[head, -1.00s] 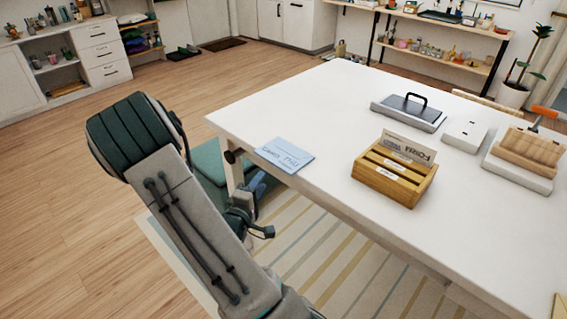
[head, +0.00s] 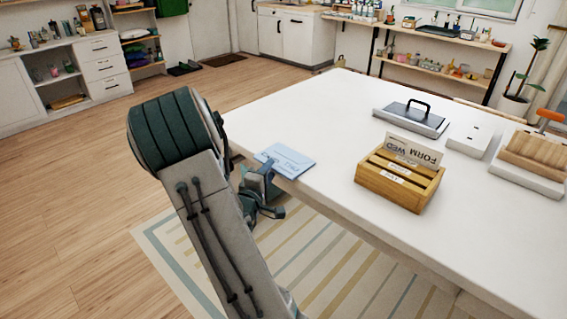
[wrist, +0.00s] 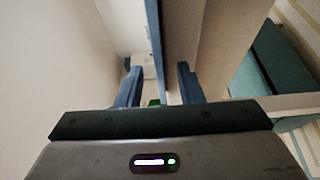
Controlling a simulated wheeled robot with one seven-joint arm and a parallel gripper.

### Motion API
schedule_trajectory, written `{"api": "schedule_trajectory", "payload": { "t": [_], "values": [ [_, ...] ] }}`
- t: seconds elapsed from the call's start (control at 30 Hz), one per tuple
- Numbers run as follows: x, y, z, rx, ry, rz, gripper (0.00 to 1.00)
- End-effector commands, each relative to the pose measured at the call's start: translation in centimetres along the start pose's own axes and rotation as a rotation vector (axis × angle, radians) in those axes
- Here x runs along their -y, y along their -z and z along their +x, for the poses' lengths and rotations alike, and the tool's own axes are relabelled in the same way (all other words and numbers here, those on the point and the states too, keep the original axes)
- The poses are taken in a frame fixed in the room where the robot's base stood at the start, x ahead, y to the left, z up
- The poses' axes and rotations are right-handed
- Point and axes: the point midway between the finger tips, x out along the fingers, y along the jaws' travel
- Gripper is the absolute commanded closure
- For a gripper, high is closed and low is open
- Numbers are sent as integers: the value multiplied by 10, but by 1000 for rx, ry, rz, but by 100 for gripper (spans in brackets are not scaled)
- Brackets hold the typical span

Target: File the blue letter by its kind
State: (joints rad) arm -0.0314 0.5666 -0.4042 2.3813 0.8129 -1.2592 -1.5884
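The blue letter (head: 287,160) lies flat on the white table (head: 330,118) at its left front edge, handwriting up. In the wrist view a thin blue strip (wrist: 154,35), seemingly the letter edge-on, runs between my fingers. The wooden sorter (head: 394,191) stands to the right, with labelled slots too small to read. My gripper (head: 262,183) is at the table edge by the letter's near left corner. In the wrist view my gripper (wrist: 158,78) is open, with gaps on both sides of the strip.
A grey tray with a black handle (head: 410,120), a white box (head: 469,138) and a wooden block on a white base (head: 532,155) stand behind and right of the sorter. A teal bench (wrist: 265,60) is below the table. The tabletop between letter and sorter is clear.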

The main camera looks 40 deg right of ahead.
Motion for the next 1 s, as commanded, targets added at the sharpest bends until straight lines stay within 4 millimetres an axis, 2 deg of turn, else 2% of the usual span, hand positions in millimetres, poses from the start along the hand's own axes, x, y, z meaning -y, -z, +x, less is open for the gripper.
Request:
{"api": "schedule_trajectory", "payload": {
  "t": [0.1,0.3,0.37,0.43,0.8,1.0],
  "values": [
    [0,0,7,1,1,1,66],
    [0,0,7,0,1,0,66],
    [0,0,7,0,1,0,80],
    [0,0,7,0,1,0,100],
    [-1,0,7,0,0,0,100],
    [-12,0,7,0,-2,2,100]
  ]
}}
